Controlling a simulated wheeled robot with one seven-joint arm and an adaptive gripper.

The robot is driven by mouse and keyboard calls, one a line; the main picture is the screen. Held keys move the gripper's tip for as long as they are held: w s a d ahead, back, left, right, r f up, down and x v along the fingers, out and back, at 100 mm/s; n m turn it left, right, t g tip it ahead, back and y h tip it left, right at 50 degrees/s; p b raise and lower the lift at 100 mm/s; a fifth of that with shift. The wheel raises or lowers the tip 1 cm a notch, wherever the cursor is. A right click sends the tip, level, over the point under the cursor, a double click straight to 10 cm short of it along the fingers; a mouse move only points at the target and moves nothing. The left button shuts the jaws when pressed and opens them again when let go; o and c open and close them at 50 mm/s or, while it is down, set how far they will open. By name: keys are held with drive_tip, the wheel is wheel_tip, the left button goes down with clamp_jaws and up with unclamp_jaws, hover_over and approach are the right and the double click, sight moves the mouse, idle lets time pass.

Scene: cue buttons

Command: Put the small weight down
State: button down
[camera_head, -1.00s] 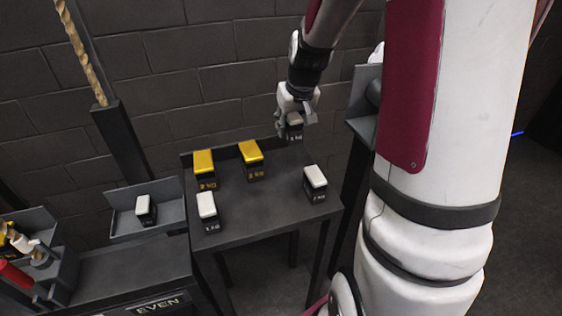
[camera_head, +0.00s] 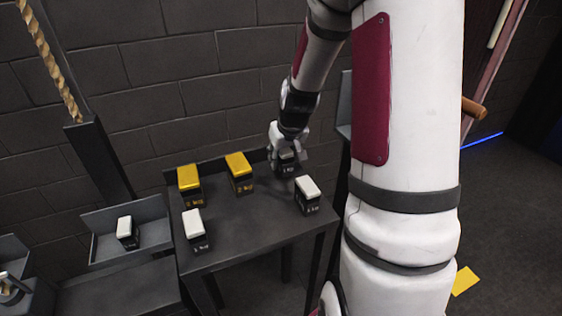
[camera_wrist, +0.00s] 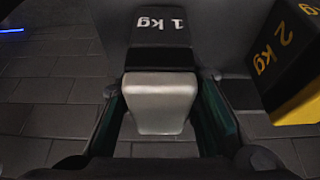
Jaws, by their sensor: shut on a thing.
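My gripper (camera_head: 287,155) is shut on a small 1 kg weight (camera_head: 287,161), black with a white top. In the wrist view the white top of this held weight (camera_wrist: 160,100) sits between the two fingers, with "1 kg" on its black face. The weight is upright at the far right corner of the black table (camera_head: 245,220), at or just above its surface; I cannot tell if it touches. The gripper covers part of it. To its left stands a yellow-topped 2 kg weight (camera_head: 240,172), which also shows close by in the wrist view (camera_wrist: 292,60).
Another yellow-topped weight (camera_head: 190,185) stands at the table's far left. White-topped weights stand at the front left (camera_head: 197,230) and right (camera_head: 307,195). A further white-topped weight (camera_head: 127,232) sits in a grey tray (camera_head: 97,220) left of the table. The table's middle is clear.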

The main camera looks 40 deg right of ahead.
drive_tip(key=shift+f, duration=0.7)
drive_tip(key=shift+f, duration=0.15)
drive_tip(key=c, duration=1.2)
unclamp_jaws()
